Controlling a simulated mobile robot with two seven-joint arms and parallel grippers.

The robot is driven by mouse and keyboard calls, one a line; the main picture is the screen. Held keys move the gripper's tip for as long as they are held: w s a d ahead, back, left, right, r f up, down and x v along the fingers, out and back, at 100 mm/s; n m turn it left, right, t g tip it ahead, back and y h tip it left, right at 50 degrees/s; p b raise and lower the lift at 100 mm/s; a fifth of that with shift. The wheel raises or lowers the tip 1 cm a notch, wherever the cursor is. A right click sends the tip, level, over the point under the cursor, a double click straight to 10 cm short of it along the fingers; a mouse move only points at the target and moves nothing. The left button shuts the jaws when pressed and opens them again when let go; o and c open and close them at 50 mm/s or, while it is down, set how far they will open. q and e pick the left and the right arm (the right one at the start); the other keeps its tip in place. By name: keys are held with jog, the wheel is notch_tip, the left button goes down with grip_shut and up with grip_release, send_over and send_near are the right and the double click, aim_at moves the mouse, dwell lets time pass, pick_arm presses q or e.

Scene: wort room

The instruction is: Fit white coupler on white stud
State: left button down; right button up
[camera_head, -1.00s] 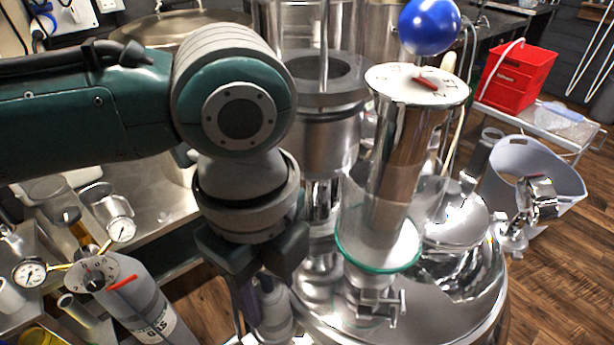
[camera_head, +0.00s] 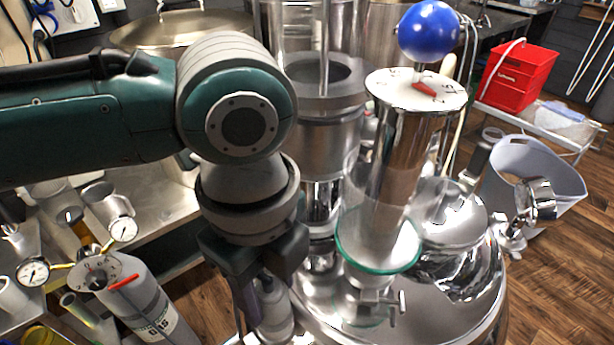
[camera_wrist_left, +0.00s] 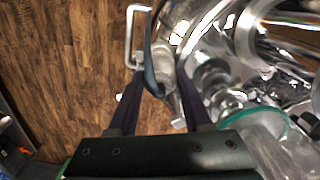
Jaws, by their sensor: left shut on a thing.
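My left gripper (camera_head: 258,292) points down beside the shiny metal vessel, at its left edge in the head view. It is shut on a pale grey-white cylindrical piece (camera_head: 273,310), which I take to be the white coupler. In the left wrist view my left gripper (camera_wrist_left: 165,72) has its dark fingers on either side of this pale piece (camera_wrist_left: 163,84), near a metal bracket handle. The lower end of the piece is hard to make out. I cannot pick out the white stud with certainty in either view. My right gripper is not in view.
A glass cylinder with a green rim (camera_head: 378,255) stands right of the gripper, over the domed metal vessel (camera_head: 430,305). A grey gas bottle with a dial (camera_head: 140,300) stands at lower left. A red box (camera_head: 518,77) and grey bucket (camera_head: 560,175) are at right.

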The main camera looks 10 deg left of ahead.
aim_at(268, 287)
pick_arm(q)
jog(key=shift+p, duration=0.3)
jog(key=shift+f+b, duration=0.45)
jog(key=shift+f, duration=0.15)
dwell(0.3)
jog(key=c, duration=0.6)
grip_release()
notch_tip(268, 287, up, 11)
jog(key=p, duration=1.2)
jog(key=shift+r, duration=0.1)
